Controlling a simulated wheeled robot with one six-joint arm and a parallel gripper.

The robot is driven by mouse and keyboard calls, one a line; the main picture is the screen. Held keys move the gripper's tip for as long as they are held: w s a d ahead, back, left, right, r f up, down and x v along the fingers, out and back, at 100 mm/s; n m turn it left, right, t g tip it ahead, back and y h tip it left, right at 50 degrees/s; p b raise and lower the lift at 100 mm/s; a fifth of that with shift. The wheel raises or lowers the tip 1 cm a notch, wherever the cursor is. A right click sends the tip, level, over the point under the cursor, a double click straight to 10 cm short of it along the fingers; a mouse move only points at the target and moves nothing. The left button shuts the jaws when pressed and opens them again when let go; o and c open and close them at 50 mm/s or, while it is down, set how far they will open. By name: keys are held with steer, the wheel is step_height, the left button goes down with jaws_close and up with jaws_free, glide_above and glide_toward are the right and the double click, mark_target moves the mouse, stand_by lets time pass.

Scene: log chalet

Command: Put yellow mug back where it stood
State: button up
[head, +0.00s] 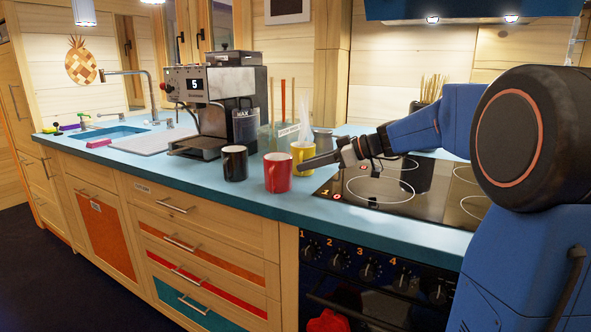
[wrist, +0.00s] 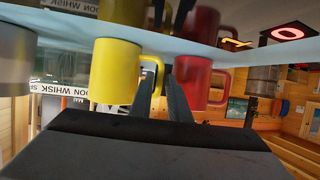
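The yellow mug (head: 303,158) is upright at the counter, just behind and to the right of the red mug (head: 278,173). In the wrist view, which looks upside down, the yellow mug (wrist: 115,72) has its handle toward my gripper (wrist: 162,85). My fingers are close together at the handle, with its outer bar between them, and look shut on it. The red mug (wrist: 193,82) shows just right of the fingers there. In the head view my gripper (head: 322,160) reaches the yellow mug from the right. Whether the mug's base touches the counter is hard to tell.
A black mug (head: 235,163) stands left of the red mug. The coffee machine (head: 215,105) is behind it. A utensil holder (head: 285,135) stands close behind the mugs. The hob (head: 400,185) is on the right, under my arm. The counter (head: 190,180) front strip is clear.

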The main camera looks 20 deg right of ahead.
steer(key=shift+v, duration=2.75)
